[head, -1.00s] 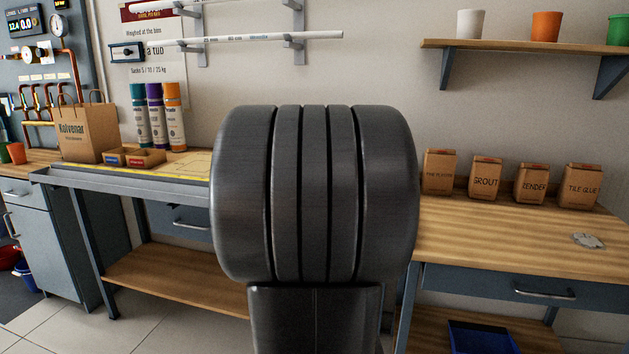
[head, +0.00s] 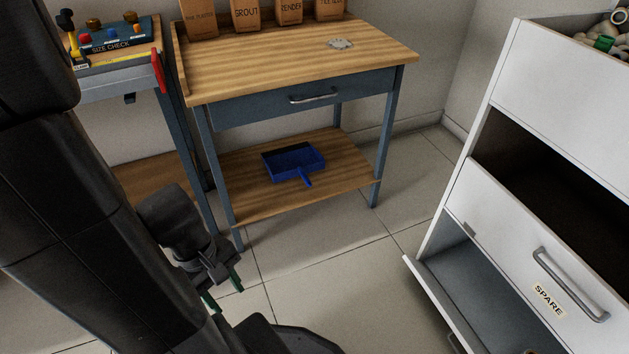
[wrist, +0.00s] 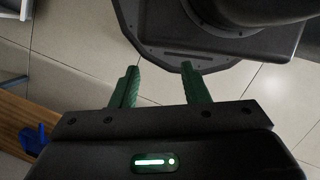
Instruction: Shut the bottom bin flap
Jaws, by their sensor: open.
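A white bin cabinet (head: 508,75) stands at the right of the head view, cut off by the frame. Its middle panel (head: 500,220) has a bar handle and a "SPARE" label, with a dark opening above it. Below that panel, the bottom bin flap (head: 428,300) appears swung out, with its pale edge and grey inside showing; its lower part is out of frame. My gripper (head: 224,290) hangs low at the left, well apart from the cabinet, pointing down. In the wrist view its green fingers (wrist: 160,70) are open with nothing between them.
A wooden workbench (head: 290,65) with a drawer stands behind; a blue dustpan (head: 293,162) lies on its lower shelf. Bare tiled floor (head: 335,265) lies between my gripper and the cabinet. My own base is close under the gripper.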

